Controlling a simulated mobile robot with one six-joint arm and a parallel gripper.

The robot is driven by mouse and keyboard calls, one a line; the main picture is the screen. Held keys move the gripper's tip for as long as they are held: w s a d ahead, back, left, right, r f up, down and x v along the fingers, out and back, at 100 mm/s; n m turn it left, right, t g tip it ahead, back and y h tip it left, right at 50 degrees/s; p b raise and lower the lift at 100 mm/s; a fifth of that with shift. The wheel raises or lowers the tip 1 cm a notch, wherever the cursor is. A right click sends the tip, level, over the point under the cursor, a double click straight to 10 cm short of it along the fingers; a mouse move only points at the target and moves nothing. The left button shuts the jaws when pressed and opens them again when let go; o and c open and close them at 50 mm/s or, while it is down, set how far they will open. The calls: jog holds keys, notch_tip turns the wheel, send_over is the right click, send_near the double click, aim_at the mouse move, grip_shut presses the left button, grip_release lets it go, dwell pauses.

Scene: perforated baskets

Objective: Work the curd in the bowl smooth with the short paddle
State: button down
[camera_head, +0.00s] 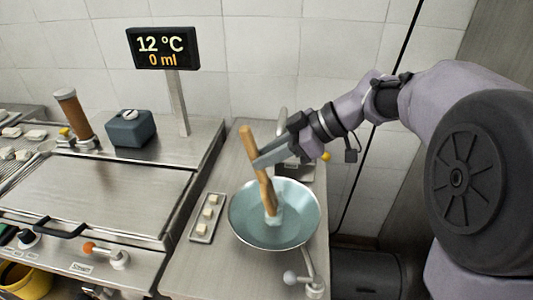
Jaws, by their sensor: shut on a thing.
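A wide pale blue-green bowl (298,233) stands on the counter in the middle of the view. A short wooden paddle (262,180) leans at a slant with its pale lower end (273,219) inside the bowl. My gripper (264,160) is shut around the paddle's handle, above the bowl's far rim, and comes in from the right. The curd is hard to make out; the inside of the bowl looks smooth and blue-green. Whether the paddle's tip touches the bottom is unclear.
A narrow tray (196,235) with several pale cubes lies left of the bowl. A metal fitting with a round knob (290,277) stands at the near rim. A display (163,48) reads 12 °C and 0 ml. A covered steel vat (95,190) fills the left.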

jog(key=shift+s, duration=0.4)
jog(key=shift+w+d, duration=0.1)
jog(key=shift+w, duration=0.85)
jog(key=shift+s, duration=0.95)
jog(key=shift+w, duration=0.95)
jog(key=shift+s, duration=0.95)
jog(key=shift+r, duration=0.15)
notch_tip(320, 180, up, 9)
jog(key=p, duration=0.5)
